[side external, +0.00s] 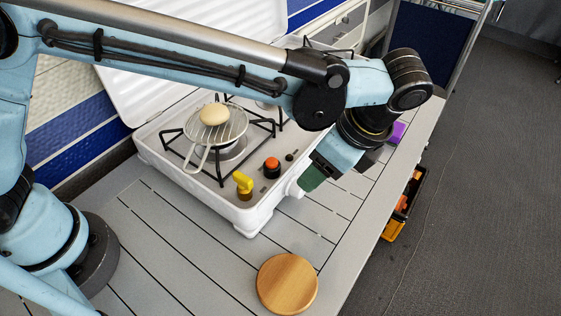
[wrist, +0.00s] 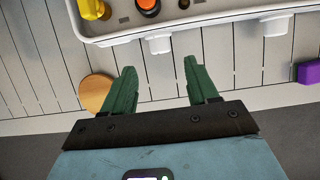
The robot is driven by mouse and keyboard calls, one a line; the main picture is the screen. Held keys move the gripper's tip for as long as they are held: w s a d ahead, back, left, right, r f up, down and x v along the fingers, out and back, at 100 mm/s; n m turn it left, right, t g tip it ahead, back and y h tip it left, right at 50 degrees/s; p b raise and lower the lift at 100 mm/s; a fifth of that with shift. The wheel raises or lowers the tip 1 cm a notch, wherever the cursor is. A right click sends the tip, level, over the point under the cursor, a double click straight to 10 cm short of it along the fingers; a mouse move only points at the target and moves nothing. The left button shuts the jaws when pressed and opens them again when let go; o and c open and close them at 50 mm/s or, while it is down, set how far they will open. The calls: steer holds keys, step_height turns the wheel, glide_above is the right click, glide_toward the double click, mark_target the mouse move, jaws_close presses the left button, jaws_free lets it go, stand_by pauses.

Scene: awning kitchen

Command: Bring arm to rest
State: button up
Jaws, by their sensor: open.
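My gripper (wrist: 160,88) shows in the wrist view with its two green fingers spread apart and nothing between them. In the side external view my gripper (side external: 312,178) hangs off the front right corner of the white camping stove (side external: 247,215), above the table. My arm stretches from the left across the top of the picture, over the stove. The stove's front edge (wrist: 195,28) also shows at the top of the wrist view, ahead of the fingertips.
A wire strainer (side external: 197,155) with a pale round item (side external: 214,114) sits on the burner. Yellow (side external: 243,182) and orange-topped (side external: 271,166) items stand on the stove's front. A wooden disc (side external: 287,284) lies on the slatted table (side external: 185,275). A purple block (side external: 397,132) is near the right edge.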

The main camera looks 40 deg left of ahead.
steer(key=shift+v, duration=1.5)
